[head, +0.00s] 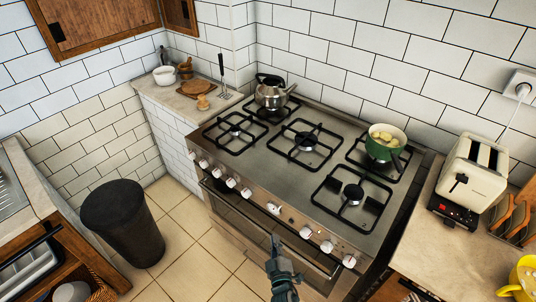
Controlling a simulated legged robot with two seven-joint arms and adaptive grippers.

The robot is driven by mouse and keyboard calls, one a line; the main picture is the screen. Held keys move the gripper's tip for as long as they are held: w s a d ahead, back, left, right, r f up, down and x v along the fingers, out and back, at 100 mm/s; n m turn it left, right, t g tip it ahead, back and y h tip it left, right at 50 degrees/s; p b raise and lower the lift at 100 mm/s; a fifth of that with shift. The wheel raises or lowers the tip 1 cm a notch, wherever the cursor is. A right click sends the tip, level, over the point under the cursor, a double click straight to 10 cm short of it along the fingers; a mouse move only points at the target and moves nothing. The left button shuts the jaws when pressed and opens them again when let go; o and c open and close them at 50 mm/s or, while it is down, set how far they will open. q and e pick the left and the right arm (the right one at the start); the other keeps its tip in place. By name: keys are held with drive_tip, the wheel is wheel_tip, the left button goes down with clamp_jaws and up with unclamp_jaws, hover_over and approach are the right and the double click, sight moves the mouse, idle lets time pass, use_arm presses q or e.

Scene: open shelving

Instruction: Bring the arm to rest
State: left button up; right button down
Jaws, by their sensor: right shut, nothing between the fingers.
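My right gripper (277,244) is low in the middle of the head view, in front of the stove's oven door. It is shut and empty, with its fingers pointing up in the picture toward the row of knobs. Part of my right arm shows below it at the bottom edge. My left gripper does not show.
A stove (262,155) holds a metal kettle (270,95) and a green pot (384,143) with pale pieces inside. A toaster (472,172) stands on the right counter (450,262). A dark bin (122,222) stands left on open tiled floor (185,240).

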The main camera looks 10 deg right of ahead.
drive_tip(key=s+d+f+m+g+p, duration=0.2)
drive_tip(key=s+f+g+p, duration=0.15)
drive_tip(key=s+f, duration=0.4)
drive_tip(key=s+d+f+m+g+p, duration=0.15)
drive_tip(key=s+f+g, duration=0.3)
drive_tip(key=f, duration=0.65)
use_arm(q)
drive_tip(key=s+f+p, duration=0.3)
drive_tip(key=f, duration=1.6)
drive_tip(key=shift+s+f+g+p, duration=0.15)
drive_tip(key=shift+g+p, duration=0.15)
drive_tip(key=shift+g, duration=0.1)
use_arm(e)
drive_tip(key=s+d+f+m+g+y, duration=0.1)
drive_tip(key=s+f, duration=0.5)
drive_tip(key=s, duration=0.6)
drive_tip(key=s+d+f+m+g+y, duration=0.1)
drive_tip(key=s+f+g, duration=0.5)
drive_tip(key=s, duration=0.6)
drive_tip(key=shift+d+f+m+g, duration=0.3)
drive_tip(key=shift+d+m, duration=0.15)
drive_tip(key=shift+d, duration=0.6)
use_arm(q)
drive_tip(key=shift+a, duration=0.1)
